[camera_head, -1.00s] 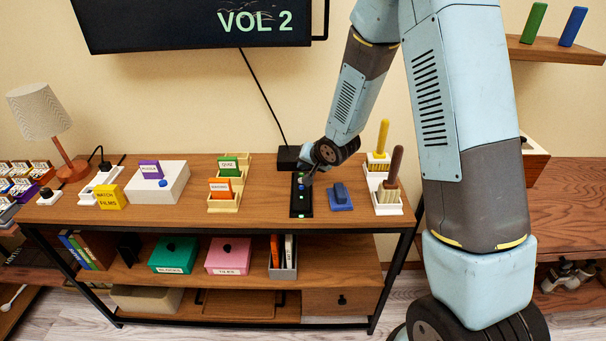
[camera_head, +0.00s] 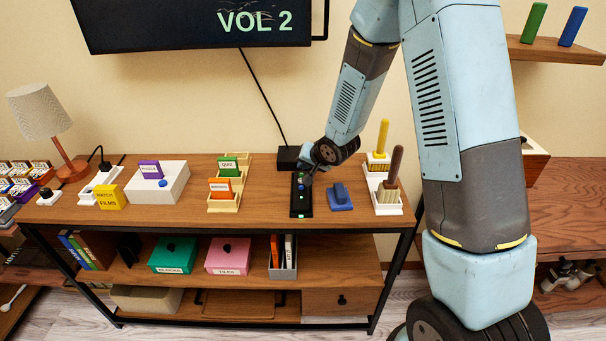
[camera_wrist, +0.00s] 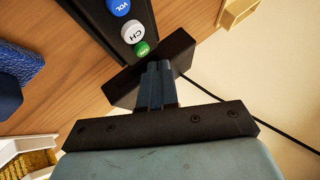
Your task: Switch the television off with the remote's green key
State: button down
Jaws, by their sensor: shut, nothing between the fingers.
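The television (camera_head: 195,25) on the wall is lit and shows "VOL 2" in pale green letters. The black remote (camera_head: 295,208) lies on the wooden cabinet top, partly hidden by my gripper. In the wrist view the remote (camera_wrist: 108,32) shows a blue VOL key (camera_wrist: 119,6), a white CH key (camera_wrist: 133,32) and the green key (camera_wrist: 142,48). My gripper (camera_head: 307,184) is shut and empty over the far part of the remote. In the wrist view its fingertips (camera_wrist: 156,66) are right by the green key; I cannot tell whether they touch it.
A black box (camera_head: 288,157) with a cable stands just behind the remote. A blue block on a base (camera_head: 340,197) is close to its right, with brushes in white holders (camera_head: 388,209) beyond. A cream card rack (camera_head: 222,206) stands to the left, with bare wood between.

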jog(key=shift+f, duration=0.15)
dwell(0.7)
jog(key=shift+a+f, duration=0.1)
jog(key=shift+f, duration=0.2)
jog(key=shift+f, duration=0.55)
dwell(1.1)
jog(key=shift+r, duration=0.1)
dwell(0.4)
jog(key=shift+r, duration=0.9)
jog(key=shift+r, duration=0.15)
jog(key=shift+r, duration=2.4)
